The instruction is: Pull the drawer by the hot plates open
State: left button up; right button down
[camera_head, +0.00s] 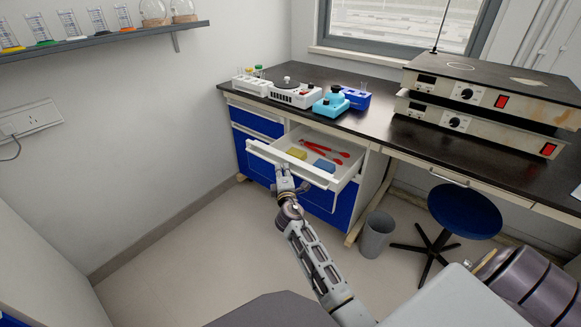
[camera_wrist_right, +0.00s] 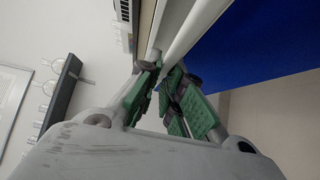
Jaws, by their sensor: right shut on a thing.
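A white drawer (camera_head: 345,178) in the lab bench stands pulled out, open at the top. Inside lie a yellow block (camera_head: 296,153), a blue block (camera_head: 324,165) and red tools (camera_head: 318,149). My right gripper (camera_head: 285,178) is at the drawer's front, near its middle, and shut on it. In the right wrist view the green-padded fingers (camera_wrist_right: 172,88) meet at the pale drawer front (camera_wrist_right: 190,32); the exact grip is partly hidden. Two stacked hot plates (camera_head: 470,100) with red switches sit on the bench to the right. My left gripper is not in view.
Small lab devices (camera_head: 295,95) and a blue rack (camera_head: 355,98) stand on the dark bench top (camera_head: 385,125). A grey bin (camera_head: 377,237) and a blue stool (camera_head: 464,210) are right of the drawer. Floor left of my arm is clear.

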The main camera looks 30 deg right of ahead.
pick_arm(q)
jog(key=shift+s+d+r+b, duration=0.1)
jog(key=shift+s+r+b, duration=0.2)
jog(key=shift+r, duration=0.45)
pick_arm(e)
jog(key=a, duration=0.1)
jog(key=s+a, duration=0.1)
jog(key=a, duration=0.1)
jog(key=shift+s+a+f, duration=0.1)
jog(key=shift+s+a, duration=0.05)
jog(key=shift+s, duration=0.1)
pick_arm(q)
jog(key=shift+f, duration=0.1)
pick_arm(e)
jog(key=c, duration=1.7)
grip_release()
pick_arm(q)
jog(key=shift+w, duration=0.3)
pick_arm(e)
jog(key=shift+o, duration=0.7)
